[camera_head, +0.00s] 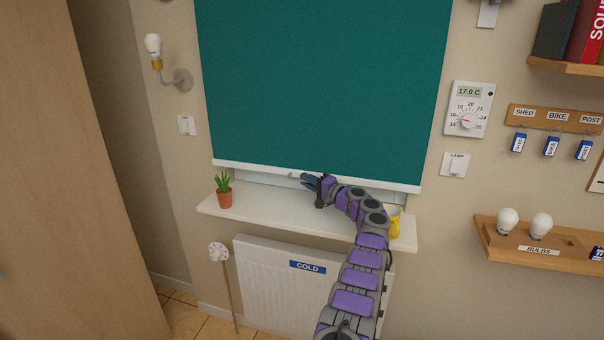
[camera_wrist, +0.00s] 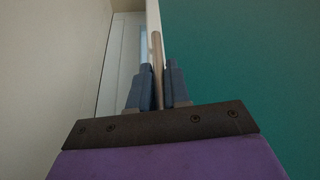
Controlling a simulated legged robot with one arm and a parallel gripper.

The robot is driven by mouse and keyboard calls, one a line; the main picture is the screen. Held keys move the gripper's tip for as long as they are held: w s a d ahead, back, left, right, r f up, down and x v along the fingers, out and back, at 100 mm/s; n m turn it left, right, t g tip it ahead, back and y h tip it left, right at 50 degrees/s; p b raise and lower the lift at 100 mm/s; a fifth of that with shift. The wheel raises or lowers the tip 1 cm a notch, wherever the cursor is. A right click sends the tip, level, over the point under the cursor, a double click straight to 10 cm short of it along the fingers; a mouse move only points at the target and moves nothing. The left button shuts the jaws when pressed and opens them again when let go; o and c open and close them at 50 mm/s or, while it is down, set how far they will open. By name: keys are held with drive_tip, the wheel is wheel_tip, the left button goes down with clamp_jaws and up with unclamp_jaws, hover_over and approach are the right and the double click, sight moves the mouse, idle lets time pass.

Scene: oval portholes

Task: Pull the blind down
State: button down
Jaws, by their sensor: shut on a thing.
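The teal blind (camera_head: 322,80) covers most of the window, and its white bottom bar (camera_head: 250,171) hangs a little above the sill. It also shows on the right in the wrist view (camera_wrist: 250,70). My gripper (camera_head: 306,180) is at the bar's lower edge, near its middle. In the wrist view my gripper (camera_wrist: 160,80) is shut on a slim tan pull handle (camera_wrist: 157,50) beside the white bar. A thin strip of window frame shows below the bar.
The white sill (camera_head: 270,220) lies just under my gripper. A potted plant (camera_head: 224,192) stands on its left end and a yellow mug (camera_head: 395,224) on its right, partly behind my arm. A radiator (camera_head: 265,290) is below. A shelf with bulbs (camera_head: 530,240) is at right.

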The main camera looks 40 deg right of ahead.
drive_tip(key=shift+w+a+f+b, duration=0.1)
drive_tip(key=shift+f+b, duration=0.5)
drive_tip(key=shift+f, duration=1)
drive_tip(key=shift+w+a+f+b, duration=0.1)
drive_tip(key=shift+f+b, duration=0.5)
drive_tip(key=shift+f, duration=1.1)
drive_tip(key=c, duration=1.2)
unclamp_jaws()
drive_tip(key=shift+o, duration=0.2)
drive_tip(key=shift+d+r, duration=0.15)
drive_tip(key=shift+r, duration=0.15)
